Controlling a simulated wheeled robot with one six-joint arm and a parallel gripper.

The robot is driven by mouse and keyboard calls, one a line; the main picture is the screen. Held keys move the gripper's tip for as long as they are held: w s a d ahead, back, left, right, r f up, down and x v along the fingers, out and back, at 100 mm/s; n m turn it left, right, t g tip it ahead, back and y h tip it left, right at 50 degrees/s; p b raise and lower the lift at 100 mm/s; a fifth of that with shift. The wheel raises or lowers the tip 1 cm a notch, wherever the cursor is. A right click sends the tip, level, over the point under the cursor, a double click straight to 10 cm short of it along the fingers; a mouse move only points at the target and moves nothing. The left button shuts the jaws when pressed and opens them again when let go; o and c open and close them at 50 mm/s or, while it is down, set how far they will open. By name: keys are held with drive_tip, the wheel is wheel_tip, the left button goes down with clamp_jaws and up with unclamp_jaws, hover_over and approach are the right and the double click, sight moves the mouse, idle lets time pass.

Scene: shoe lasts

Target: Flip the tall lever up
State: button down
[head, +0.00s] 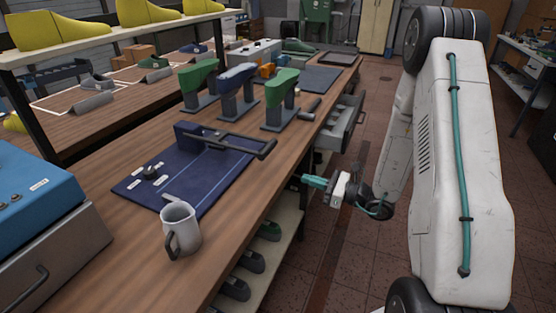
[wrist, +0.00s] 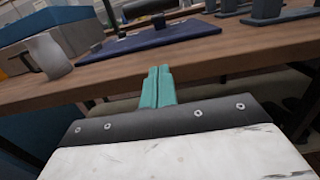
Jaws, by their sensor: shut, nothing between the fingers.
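A dark blue board (head: 215,176) lies on the workbench. On its far side stands a blue block (head: 188,136) with a long dark lever arm (head: 235,144) reaching right, low and nearly level, to a thick grip end past the board. In the wrist view the board (wrist: 160,39) is ahead and the lever (wrist: 148,8) shows at the top, partly cut off. My gripper (head: 303,179) has teal fingers, closed together and empty, off the bench's front edge. Its fingertips (wrist: 158,69) show in the wrist view, pointing at the bench edge, apart from the lever.
A grey mug (head: 180,228) stands near the board's front corner. A small dark knob (head: 151,173) sits on the board. Several green and blue shoe lasts on stands (head: 240,88) stand behind it. An open drawer (head: 345,120) juts from the bench; the aisle floor is clear.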

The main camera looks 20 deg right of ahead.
sight(279, 177)
drive_tip(key=shift+a, duration=0.1)
drive_tip(key=x, duration=1)
wheel_tip(279, 177, up, 3)
drive_tip(key=shift+w+f, duration=0.1)
drive_tip(key=shift+w+a+r, duration=0.1)
drive_tip(key=shift+a+r, duration=0.1)
drive_tip(key=shift+r, duration=0.35)
